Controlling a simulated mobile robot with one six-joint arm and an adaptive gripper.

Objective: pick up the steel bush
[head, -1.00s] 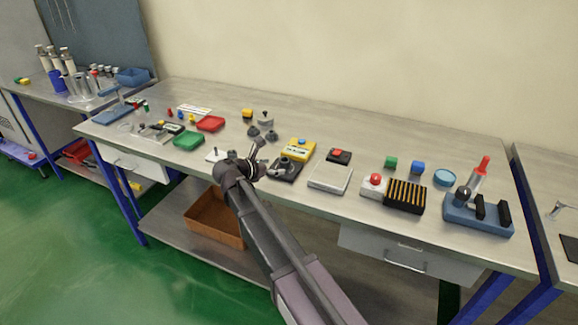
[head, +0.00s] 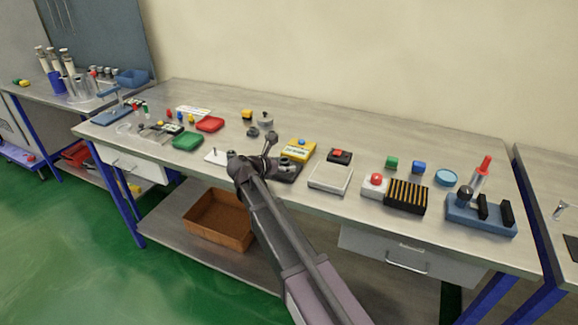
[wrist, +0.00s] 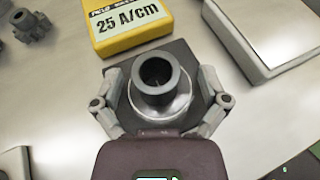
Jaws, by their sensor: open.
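The steel bush (wrist: 156,76) is a dark grey, open-topped ring. It stands upright on a silver round piece (wrist: 177,108) over a dark square plate (wrist: 182,56) in the wrist view. My gripper (wrist: 160,76) is open, with one finger on each side of the bush and the silver piece. The fingers look apart from the bush, and their height relative to it is hard to tell. In the head view my gripper (head: 271,150) is just left of the dark plate (head: 290,174), partly covering that area.
A yellow block marked 25 A/cm (wrist: 130,22) lies just beyond the plate. A pale flat box (head: 330,178) is to the right.

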